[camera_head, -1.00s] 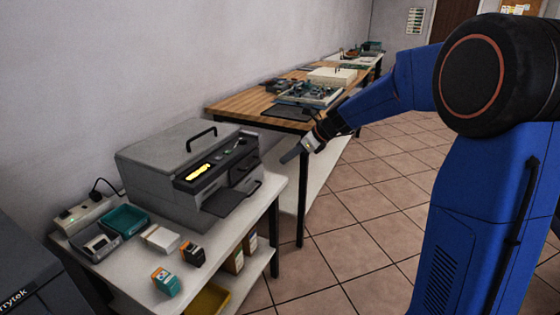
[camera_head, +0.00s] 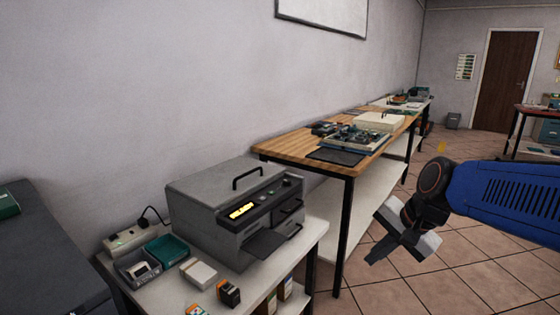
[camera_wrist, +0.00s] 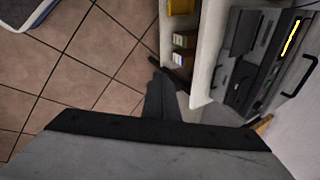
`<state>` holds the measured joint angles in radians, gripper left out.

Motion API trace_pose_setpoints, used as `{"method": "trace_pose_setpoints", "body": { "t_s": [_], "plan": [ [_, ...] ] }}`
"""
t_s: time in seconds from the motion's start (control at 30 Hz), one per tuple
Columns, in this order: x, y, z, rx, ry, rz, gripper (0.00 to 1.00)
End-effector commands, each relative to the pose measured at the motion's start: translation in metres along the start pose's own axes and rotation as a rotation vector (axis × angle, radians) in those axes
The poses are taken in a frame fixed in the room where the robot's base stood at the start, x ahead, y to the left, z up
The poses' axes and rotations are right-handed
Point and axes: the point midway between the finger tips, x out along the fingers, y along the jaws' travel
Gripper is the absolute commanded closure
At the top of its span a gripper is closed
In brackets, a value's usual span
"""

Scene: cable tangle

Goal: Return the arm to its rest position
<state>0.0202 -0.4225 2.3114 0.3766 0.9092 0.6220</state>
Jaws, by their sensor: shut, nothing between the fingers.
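My arm is blue with dark joints and reaches in from the right edge in the head view. My gripper (camera_head: 375,258) is at its end, to the right of the wooden workbench's front leg and over the tiled floor. In the wrist view my gripper's dark fingers (camera_wrist: 162,95) are together with nothing between them. They are beside the white shelf cart, apart from it as far as I can tell.
A grey machine (camera_head: 225,205) with a lit yellow display sits on a white cart (camera_head: 318,236) at the lower left, among small boxes and a teal tray (camera_head: 167,250). A wooden workbench (camera_head: 285,148) runs along the wall. The tiled floor (camera_head: 480,285) at right is open.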

Motion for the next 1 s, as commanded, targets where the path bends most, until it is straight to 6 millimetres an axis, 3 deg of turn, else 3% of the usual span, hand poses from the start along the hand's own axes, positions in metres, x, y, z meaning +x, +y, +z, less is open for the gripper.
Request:
{"method": "trace_pose_setpoints", "body": {
  "t_s": [0.3,0.5,0.7,1.0],
  "plan": [
    [-0.025,0.09,0.038,-0.497,0.101,0.121,1.0],
    [-0.031,0.137,0.052,-0.751,0.139,0.207,1.0],
    [-0.033,0.158,0.057,-0.87,0.153,0.251,1.0],
    [-0.033,0.16,0.057,-0.883,0.153,0.257,1.0]
  ]
}}
